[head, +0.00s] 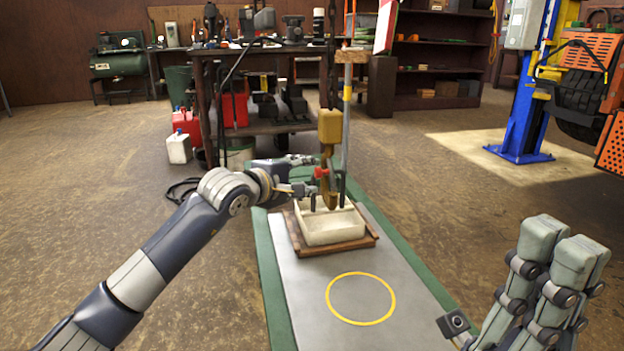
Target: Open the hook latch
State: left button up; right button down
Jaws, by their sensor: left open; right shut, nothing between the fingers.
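A brass-coloured hook (330,196) hangs below a yellow block (329,126) beside an upright pole. A small red part (321,172), perhaps its latch, sits at the hook's upper left. My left gripper (312,193) is open at the hook's left side. Its dark fingers overlap the hook in this view, so I cannot tell whether they touch it. A white open tray (333,236) stands below the hook. My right gripper (566,246) is shut and empty at the lower right, well away from the hook.
The tray rests on a wooden board (372,240) on a grey mat with green edges. A yellow ring (360,323) marks the clear mat in front. A workbench (262,62) stands behind. A blue lift post (524,118) and orange machine (612,140) stand at the right.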

aim_at(315, 173)
pick_arm(q)
jog(key=shift+b+x, duration=0.45)
jog(key=shift+x, duration=1.35)
grip_shut()
